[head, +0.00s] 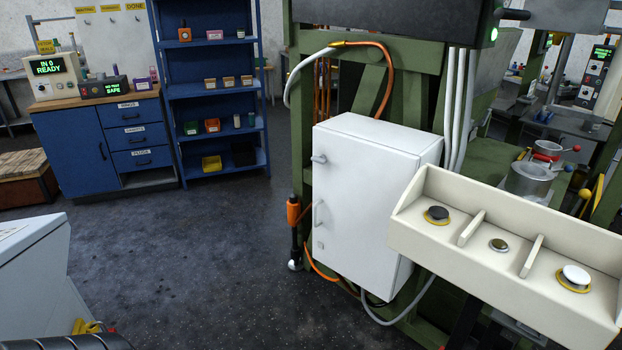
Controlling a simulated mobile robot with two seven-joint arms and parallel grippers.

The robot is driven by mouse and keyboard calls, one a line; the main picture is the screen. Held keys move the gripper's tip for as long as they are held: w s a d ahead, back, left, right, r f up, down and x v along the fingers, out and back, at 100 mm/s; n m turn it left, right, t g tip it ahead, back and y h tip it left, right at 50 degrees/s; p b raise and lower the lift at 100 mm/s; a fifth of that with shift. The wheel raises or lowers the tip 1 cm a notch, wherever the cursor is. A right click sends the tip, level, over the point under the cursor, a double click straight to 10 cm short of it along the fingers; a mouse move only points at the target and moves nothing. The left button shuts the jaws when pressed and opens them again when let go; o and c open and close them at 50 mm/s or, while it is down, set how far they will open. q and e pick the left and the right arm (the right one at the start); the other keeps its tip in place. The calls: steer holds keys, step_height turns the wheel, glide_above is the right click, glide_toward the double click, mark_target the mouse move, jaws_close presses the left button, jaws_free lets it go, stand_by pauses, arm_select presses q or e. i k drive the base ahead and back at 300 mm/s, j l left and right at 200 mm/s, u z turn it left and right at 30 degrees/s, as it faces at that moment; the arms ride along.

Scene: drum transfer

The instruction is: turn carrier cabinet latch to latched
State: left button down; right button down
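A white cabinet (360,190), which looks like the carrier cabinet, is fixed to the front of a green machine frame. Its door is closed, or nearly so. A small grey latch lever (319,158) sits near the top left of the door and appears to lie roughly horizontal. A vertical grey pull handle (317,214) is below it, with a small plate (320,244) lower still. I cannot tell for sure whether the latch is engaged. Neither of my grippers is in view.
A cream control panel (500,245) with several buttons juts out in front of the cabinet's right side. An orange-and-black tool (294,232) and cables hang left of the cabinet. A white casing (35,265) is at lower left. The dark floor (190,255) between is open.

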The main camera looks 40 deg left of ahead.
mark_target(321, 159)
steer(key=u, duration=1.3)
steer(key=i+j+u, duration=0.1)
steer(key=i+u, duration=0.55)
steer(key=i, duration=0.45)
steer(key=i+u, duration=0.15)
steer(key=i, duration=0.45)
steer(key=i+l+u, duration=0.2)
steer(key=i, duration=0.45)
steer(key=i+l+u, duration=0.15)
steer(key=i, duration=0.45)
steer(key=i+z, duration=0.25)
steer(key=i+j+z, duration=0.3)
steer(key=i+z, duration=0.1)
steer(key=z, duration=1.4)
